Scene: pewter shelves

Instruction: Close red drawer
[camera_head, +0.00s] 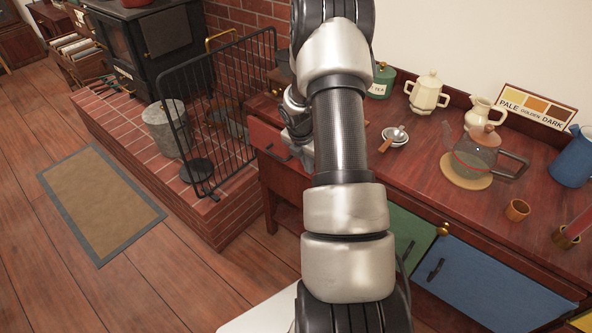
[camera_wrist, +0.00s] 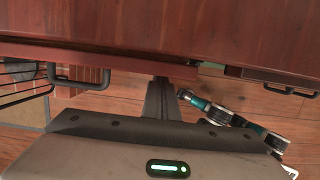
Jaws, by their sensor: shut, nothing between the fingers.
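The red drawer (camera_head: 268,138) is at the left end of the wooden sideboard, partly hidden behind my arm in the head view. In the wrist view its front (camera_wrist: 125,66) and dark handle (camera_wrist: 80,77) show just below the sideboard top. The front seems to stand a little proud of the top's edge; how far it is open is hard to tell. My gripper (camera_wrist: 162,84) is shut and empty, its fingertips close to the drawer front, right of the handle. I cannot tell whether they touch. My fingers are hidden in the head view.
A black fireguard (camera_head: 220,105) on a brick hearth stands left of the drawer. The sideboard top holds a small dish (camera_head: 396,137), a glass coffee pot (camera_head: 477,150) and a cream pot (camera_head: 426,92). Green (camera_head: 408,236) and blue (camera_head: 487,283) fronts are at right.

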